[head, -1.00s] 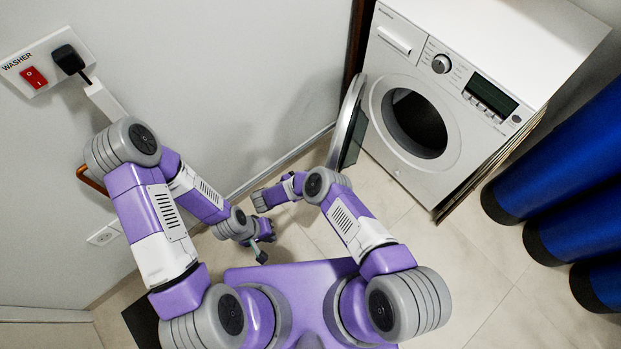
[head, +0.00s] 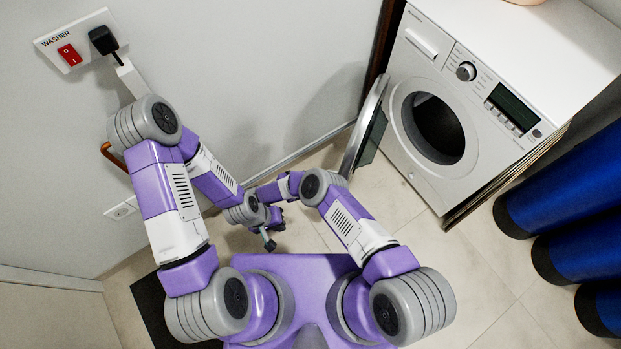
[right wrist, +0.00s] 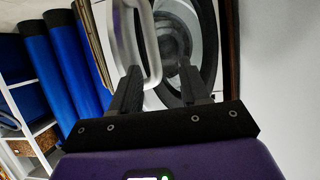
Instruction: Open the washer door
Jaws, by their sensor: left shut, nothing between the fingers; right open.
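The white washer (head: 425,172) stands at the upper right of the head view. Its round door (head: 366,130) is swung wide open, standing out from the front on the left side of the dark drum opening (head: 434,128). My left gripper (head: 268,241) is shut and empty, low in front of the wall and apart from the door. My right gripper (right wrist: 160,85) is open; in the head view it is mostly hidden by my arms. In the right wrist view a pale curved rim shows by its left finger, with dark round parts behind; contact cannot be told.
A wall panel labelled WASHER (head: 55,55) has a red switch (head: 69,54) and a black plug (head: 103,40). Several blue rolls (head: 570,185) stand at the right. Tiled floor (head: 470,260) is clear in front of the washer.

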